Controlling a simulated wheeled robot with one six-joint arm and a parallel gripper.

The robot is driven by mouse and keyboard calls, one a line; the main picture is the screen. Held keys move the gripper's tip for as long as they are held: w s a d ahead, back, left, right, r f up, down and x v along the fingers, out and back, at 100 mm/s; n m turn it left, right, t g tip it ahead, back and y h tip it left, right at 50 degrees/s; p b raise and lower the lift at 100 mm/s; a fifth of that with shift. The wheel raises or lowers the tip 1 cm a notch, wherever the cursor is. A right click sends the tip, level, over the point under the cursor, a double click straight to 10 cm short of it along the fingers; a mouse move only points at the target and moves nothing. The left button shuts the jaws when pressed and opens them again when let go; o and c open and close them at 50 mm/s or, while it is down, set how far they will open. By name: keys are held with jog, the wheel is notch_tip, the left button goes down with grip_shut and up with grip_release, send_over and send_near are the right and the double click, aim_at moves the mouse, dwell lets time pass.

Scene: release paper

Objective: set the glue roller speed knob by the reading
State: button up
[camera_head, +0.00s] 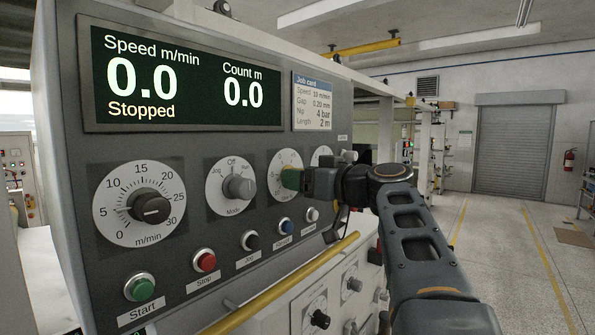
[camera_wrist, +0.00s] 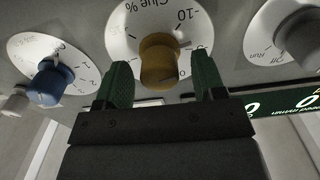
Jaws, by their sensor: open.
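The glue knob is a yellow-brown round knob (camera_wrist: 158,62) on a white dial (camera_wrist: 135,22) lettered "Glue %" in the wrist view. My gripper (camera_wrist: 162,82) is open, with one green finger on each side of this knob. A narrow gap seems to show on both sides; whether the fingers touch it I cannot tell. In the head view my gripper (camera_head: 290,179) is at the third dial (camera_head: 283,160) and hides its knob. The display (camera_head: 180,78) reads speed 0.0 m/min, count 0.0 m, "Stopped". The job card (camera_head: 312,102) lists speed 10 m/min, gap 0.20 mm, nip 4 bar, length 2 m.
A m/min dial with a black knob (camera_head: 150,208) and a mode dial with a grey knob (camera_head: 239,188) sit left of my gripper. A blue knob (camera_wrist: 50,83) is beside it in the wrist view. Green (camera_head: 140,288) and red (camera_head: 205,260) buttons lie below, above a yellow rail (camera_head: 285,285).

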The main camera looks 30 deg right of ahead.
jog(key=shift+w+a, duration=0.25)
jog(key=shift+w, duration=0.3)
jog(key=c, duration=0.9)
